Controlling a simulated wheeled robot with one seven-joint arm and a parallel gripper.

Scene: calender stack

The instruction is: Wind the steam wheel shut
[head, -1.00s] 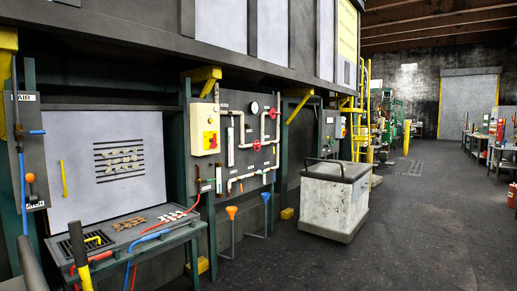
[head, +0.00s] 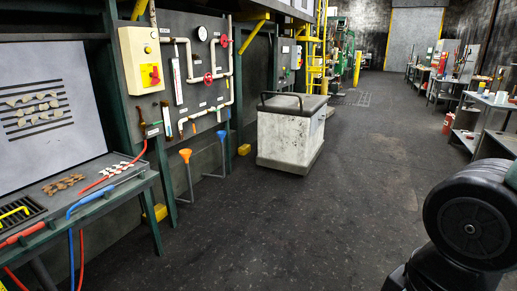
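Two small red hand wheels sit on the white pipes of a dark wall panel (head: 190,104), left of centre in the head view. The lower red wheel (head: 208,79) is on the lower pipe run. The upper red wheel (head: 224,41) is to its right. The labels are too small to read, so I cannot tell which is the steam wheel. A round gauge (head: 202,33) is above the lower wheel. My gripper is not in view; a black rounded part of my own body shows at the lower right.
A grey bin (head: 286,138) with a dark handle stands on the floor right of the panel. Orange and blue funnel-topped stands (head: 186,156) rise before the panel. A workbench (head: 100,203) is at left. The middle floor is clear; benches line the right.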

